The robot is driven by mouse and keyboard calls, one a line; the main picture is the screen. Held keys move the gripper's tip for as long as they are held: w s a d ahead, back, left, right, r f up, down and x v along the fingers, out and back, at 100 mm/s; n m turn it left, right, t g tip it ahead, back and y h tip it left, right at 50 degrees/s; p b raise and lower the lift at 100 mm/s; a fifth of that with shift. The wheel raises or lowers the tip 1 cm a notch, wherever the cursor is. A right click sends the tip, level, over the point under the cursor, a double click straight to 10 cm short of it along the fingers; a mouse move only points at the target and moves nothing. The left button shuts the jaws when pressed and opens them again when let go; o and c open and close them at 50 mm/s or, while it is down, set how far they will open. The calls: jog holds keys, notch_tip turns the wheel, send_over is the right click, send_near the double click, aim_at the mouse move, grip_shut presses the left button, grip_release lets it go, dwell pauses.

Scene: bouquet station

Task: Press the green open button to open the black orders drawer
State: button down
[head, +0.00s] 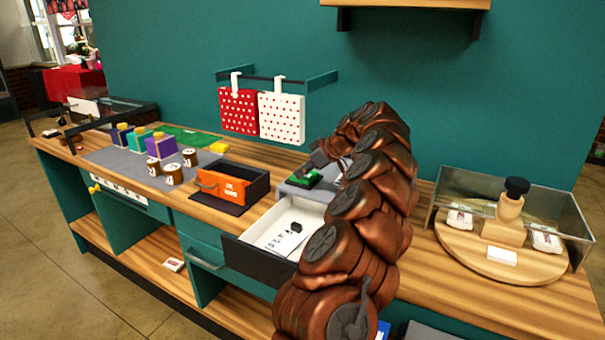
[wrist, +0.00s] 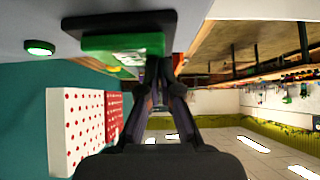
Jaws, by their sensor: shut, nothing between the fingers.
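The green button (head: 303,180) sits on a grey box on the counter, and shows in the wrist view as a green block (wrist: 125,45) on a dark base. My gripper (head: 318,160) is beside it, partly hidden by my arm; in the wrist view its shut, empty fingers (wrist: 160,68) end at the button's edge. I cannot tell whether they touch it. The black-fronted drawer (head: 256,260) stands pulled out, its white inside (head: 297,215) showing a paper and a small black object. My arm covers its right side.
A green light (wrist: 40,47) glows near the button in the wrist view. Left of the drawer is an orange-fronted box (head: 222,187). A round wooden board (head: 480,262) with a stamp is at right. Polka-dot bags (head: 282,117) hang on the wall behind.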

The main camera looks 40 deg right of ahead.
aim_at(302, 179)
notch_tip(302, 179, up, 3)
jog(key=shift+r, duration=0.1)
jog(key=b+v, duration=0.1)
jog(key=v, duration=0.9)
jog(key=shift+r, duration=0.25)
dwell(0.8)
